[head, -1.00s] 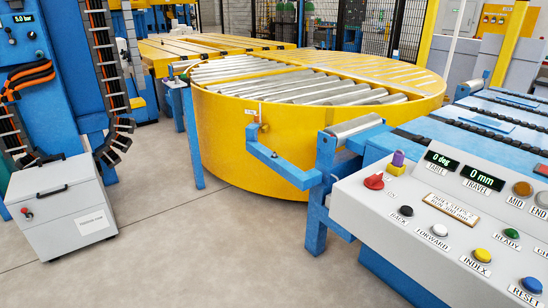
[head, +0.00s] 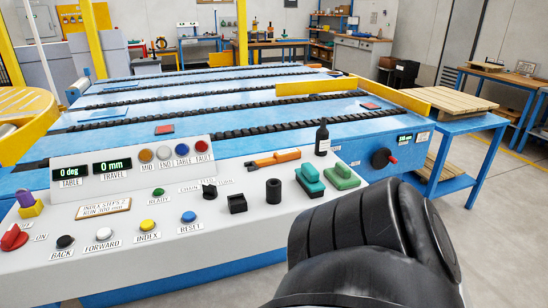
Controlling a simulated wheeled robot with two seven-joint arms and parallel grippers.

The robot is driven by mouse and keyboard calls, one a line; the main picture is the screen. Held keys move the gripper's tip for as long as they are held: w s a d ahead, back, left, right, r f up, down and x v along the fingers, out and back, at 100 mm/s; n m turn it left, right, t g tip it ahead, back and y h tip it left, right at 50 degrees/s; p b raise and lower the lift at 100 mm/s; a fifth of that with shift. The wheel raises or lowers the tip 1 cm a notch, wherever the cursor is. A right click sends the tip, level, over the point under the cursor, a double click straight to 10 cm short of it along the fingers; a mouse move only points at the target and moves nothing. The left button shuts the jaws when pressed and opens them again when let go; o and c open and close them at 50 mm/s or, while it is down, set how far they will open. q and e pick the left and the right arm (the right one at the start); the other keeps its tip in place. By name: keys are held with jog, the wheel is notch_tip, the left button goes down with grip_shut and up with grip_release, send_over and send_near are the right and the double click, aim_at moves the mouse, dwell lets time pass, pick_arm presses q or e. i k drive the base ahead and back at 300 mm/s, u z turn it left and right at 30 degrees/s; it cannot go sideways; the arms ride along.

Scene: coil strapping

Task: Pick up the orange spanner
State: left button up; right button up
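A long orange tool (head: 274,159) with a dark end lies on the back part of the light control console, left of a dark bottle (head: 322,139). It looks like the orange spanner, though it is small in the head view. A black rounded part of my own arm fills the lower right of the view, in front of the console. Neither gripper's fingers show.
The console (head: 130,262) carries buttons at left. Behind runs the blue chain conveyor (head: 230,95) with a yellow rail (head: 400,97). A wooden pallet (head: 468,121) is at right.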

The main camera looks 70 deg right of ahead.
aim_at(290, 155)
jog(key=z, duration=3.8)
jog(key=i, duration=3.5)
jog(key=u, duration=4.95)
